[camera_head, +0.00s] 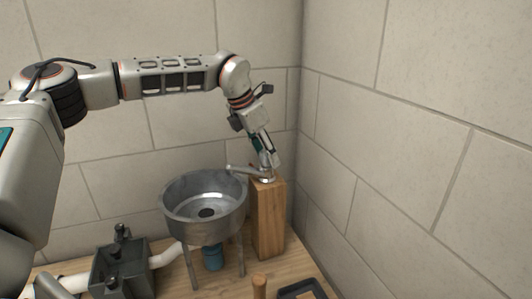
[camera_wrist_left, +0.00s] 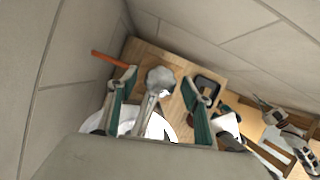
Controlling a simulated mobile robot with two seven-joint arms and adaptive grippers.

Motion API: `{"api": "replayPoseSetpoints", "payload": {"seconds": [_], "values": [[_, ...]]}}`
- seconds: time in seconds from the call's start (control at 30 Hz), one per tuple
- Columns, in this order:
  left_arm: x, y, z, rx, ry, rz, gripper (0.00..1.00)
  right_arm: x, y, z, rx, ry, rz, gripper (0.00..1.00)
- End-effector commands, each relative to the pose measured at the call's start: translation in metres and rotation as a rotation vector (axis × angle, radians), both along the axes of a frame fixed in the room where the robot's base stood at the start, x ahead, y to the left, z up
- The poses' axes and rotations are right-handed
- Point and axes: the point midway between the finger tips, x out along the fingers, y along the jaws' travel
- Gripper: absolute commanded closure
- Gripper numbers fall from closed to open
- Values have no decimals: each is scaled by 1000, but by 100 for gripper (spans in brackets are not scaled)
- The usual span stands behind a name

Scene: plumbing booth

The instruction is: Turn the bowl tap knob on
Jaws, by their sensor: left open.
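The metal bowl (camera_head: 172,207) stands on thin legs over the bench. To its right, the tap (camera_head: 240,170) sits on top of an upright wooden post (camera_head: 268,222), with its spout reaching left over the bowl rim. My left gripper (camera_head: 269,160) points down at the top of the tap, its fingers around or beside the knob. In the left wrist view, the grey tap knob (camera_wrist_left: 160,79) shows between the two open fingers, with a visible gap on each side. Contact cannot be made out.
A dark grey box (camera_head: 122,272) with fittings and white pipe (camera_head: 75,282) stands left of the bowl. A wooden handle (camera_head: 259,287) and dark tray (camera_head: 302,289) lie at the front. The right wall (camera_head: 400,150) is close to the post.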

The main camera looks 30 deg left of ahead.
Motion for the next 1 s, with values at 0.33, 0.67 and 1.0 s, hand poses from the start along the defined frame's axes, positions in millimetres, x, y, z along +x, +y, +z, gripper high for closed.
{"api": "replayPoseSetpoints", "payload": {"seconds": [0.33,0.67,1.0], "values": [[1,-1,-3,0,1,0,63,1,0,0,1,0,-2,100],[1,-1,-3,0,0,4,89,3,0,3,3,-7,-3,100],[0,-2,-5,0,-1,129,89,9,11,0,21,-34,9,100]]}}
